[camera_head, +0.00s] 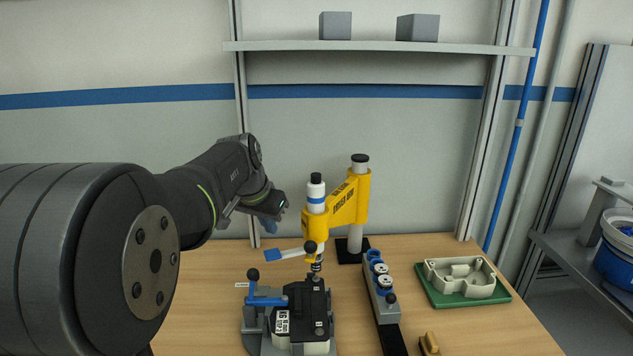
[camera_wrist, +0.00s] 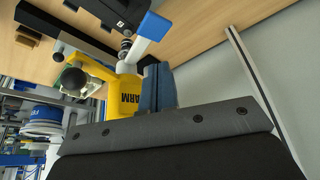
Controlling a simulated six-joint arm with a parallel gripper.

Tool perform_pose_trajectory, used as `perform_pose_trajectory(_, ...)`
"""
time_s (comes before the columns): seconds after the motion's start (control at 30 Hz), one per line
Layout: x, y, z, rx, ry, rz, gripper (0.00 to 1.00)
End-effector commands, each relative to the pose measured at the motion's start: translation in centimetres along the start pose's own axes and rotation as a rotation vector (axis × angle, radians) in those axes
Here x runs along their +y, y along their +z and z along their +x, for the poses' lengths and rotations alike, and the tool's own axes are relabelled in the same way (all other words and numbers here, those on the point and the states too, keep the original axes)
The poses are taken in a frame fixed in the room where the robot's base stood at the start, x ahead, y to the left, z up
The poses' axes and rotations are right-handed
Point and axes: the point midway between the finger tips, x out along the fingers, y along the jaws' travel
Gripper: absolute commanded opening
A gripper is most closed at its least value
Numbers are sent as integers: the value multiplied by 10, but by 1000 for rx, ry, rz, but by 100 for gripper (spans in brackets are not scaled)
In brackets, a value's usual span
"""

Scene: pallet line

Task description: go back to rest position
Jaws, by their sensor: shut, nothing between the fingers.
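My gripper (camera_head: 268,225) is in the air above the back of the bench, left of the yellow torque arm (camera_head: 347,203). Its blue fingers are together and hold nothing. In the wrist view the shut gripper (camera_wrist: 157,88) shows in front of the yellow arm (camera_wrist: 125,88). My dark arm reaches in from the left and covers the left part of the bench.
A fixture (camera_head: 262,303) with a blue clamp holds a dark part (camera_head: 306,310) under the screwdriver. A grey holder (camera_head: 382,300) stands to its right. A green tray (camera_head: 465,299) bears a beige housing (camera_head: 462,277). Free wood (camera_head: 423,247) shows at the back right. A shelf (camera_head: 380,47) crosses above.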

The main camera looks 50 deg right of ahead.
Motion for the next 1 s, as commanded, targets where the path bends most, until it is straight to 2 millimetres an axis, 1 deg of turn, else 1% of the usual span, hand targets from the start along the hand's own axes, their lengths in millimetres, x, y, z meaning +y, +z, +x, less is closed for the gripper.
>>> perform_pose_trajectory(0.27, 0, 1, 2, -1, 1, 0, 0)
perform_pose_trajectory(0.37, 0, 5, 10, -4, 2, -1, 0)
perform_pose_trajectory(0.6, 0, 16, 38, -3, 1, 0, 0)
perform_pose_trajectory(0.7, 0, 20, 46, -3, 1, 0, 0)
perform_pose_trajectory(0.8, 0, 21, 50, -1, 0, 0, 0)
perform_pose_trajectory(1.0, 0, 21, 50, 0, 0, 0, 0)
